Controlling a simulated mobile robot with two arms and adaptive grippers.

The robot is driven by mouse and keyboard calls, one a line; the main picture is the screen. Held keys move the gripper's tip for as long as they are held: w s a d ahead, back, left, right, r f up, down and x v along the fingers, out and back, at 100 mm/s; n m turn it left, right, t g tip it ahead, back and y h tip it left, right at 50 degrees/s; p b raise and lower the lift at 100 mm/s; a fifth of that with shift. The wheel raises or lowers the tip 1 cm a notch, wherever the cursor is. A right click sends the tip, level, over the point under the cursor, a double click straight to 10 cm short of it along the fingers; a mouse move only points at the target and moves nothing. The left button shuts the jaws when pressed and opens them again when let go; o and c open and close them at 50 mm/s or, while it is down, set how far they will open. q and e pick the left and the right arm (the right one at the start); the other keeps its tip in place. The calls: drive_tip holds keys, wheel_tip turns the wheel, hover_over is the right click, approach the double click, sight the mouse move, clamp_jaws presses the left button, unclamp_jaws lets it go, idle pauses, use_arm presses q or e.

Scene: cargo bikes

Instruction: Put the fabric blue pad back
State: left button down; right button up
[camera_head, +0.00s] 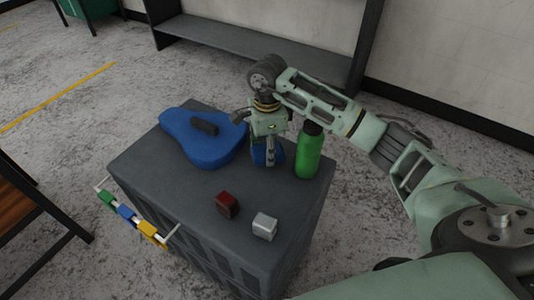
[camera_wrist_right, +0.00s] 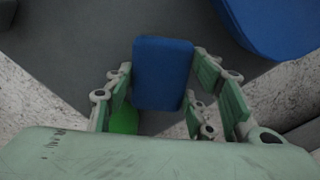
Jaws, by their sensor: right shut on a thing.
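The blue pad (camera_wrist_right: 162,72) is a small rectangular block with a fabric-like face. It sits between the fingers of my right gripper (camera_head: 268,150), which is shut on it. In the head view the pad (camera_head: 260,157) is partly hidden by the fingers, near the far right part of the dark grey box top (camera_head: 172,185). I cannot tell whether the pad touches the top. My left gripper is not in view.
A green bottle (camera_head: 308,155) stands close right of my right gripper. A large blue saddle (camera_head: 205,148) with a black piece lies to the left. A dark red block (camera_head: 227,205) and a light grey block (camera_head: 264,226) lie nearer. Coloured clips (camera_head: 127,213) hang on a front rail.

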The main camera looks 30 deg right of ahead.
drive_tip(key=shift+f, duration=1.35)
drive_tip(key=o, duration=0.7)
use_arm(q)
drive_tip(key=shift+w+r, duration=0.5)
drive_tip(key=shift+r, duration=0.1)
use_arm(e)
drive_tip(key=o, duration=0.3)
